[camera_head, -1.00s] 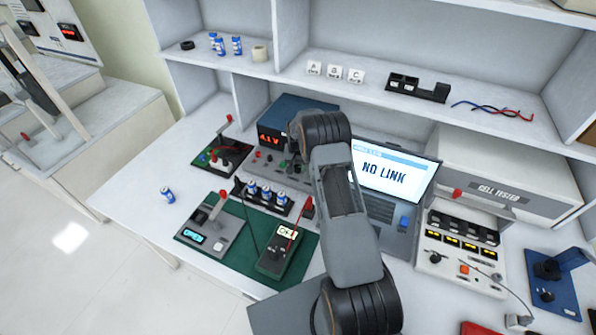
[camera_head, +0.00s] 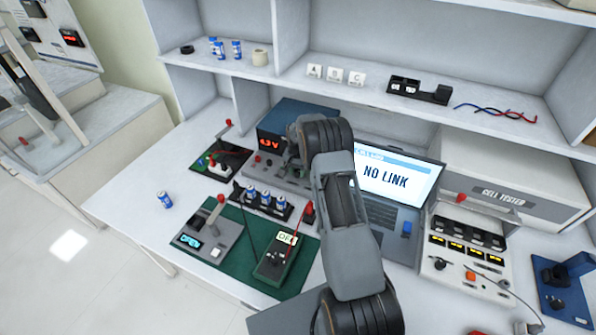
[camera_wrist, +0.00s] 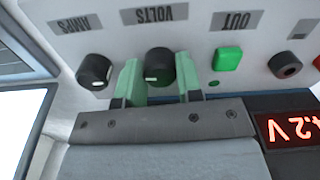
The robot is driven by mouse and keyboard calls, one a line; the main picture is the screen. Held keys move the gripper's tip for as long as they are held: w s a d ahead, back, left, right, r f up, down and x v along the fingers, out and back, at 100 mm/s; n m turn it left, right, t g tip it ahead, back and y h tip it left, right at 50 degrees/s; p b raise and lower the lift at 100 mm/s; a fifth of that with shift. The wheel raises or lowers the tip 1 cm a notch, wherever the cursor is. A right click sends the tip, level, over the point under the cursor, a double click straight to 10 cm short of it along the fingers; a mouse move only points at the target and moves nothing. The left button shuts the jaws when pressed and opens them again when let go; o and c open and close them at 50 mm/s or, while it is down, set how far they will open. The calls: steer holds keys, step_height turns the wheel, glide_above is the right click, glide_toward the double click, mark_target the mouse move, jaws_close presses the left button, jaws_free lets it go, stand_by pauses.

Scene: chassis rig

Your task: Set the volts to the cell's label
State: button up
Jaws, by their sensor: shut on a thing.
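The power supply (camera_head: 272,165) stands at the back of the bench, its red display (camera_head: 270,142) partly beside my arm. In the wrist view, upside down, the black VOLTS knob (camera_wrist: 160,62) sits between the green fingers of my gripper (camera_wrist: 158,80), which is shut on it. The wrist view's display (camera_wrist: 292,130) reads about 4.2 V. The AMPS knob (camera_wrist: 94,70) and the green OUT button (camera_wrist: 227,59) flank the VOLTS knob. Several blue and white cells (camera_head: 266,198) stand in a black holder; their labels are too small to read. My arm hides the gripper in the head view.
A laptop (camera_head: 395,180) reading NO LINK stands right of my arm, with a cell tester (camera_head: 500,190) beyond. A green mat (camera_head: 225,270) carries a meter (camera_head: 278,260) and a switch box (camera_head: 205,238).

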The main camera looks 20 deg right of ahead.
mark_target(298, 171)
steer(key=o, duration=0.9)
steer(key=shift+r, duration=0.1)
step_height(298, 171, up, 14)
steer(key=shift+f+b, duration=0.15)
steer(key=shift+b, duration=0.55)
steer(key=shift+d, duration=0.1)
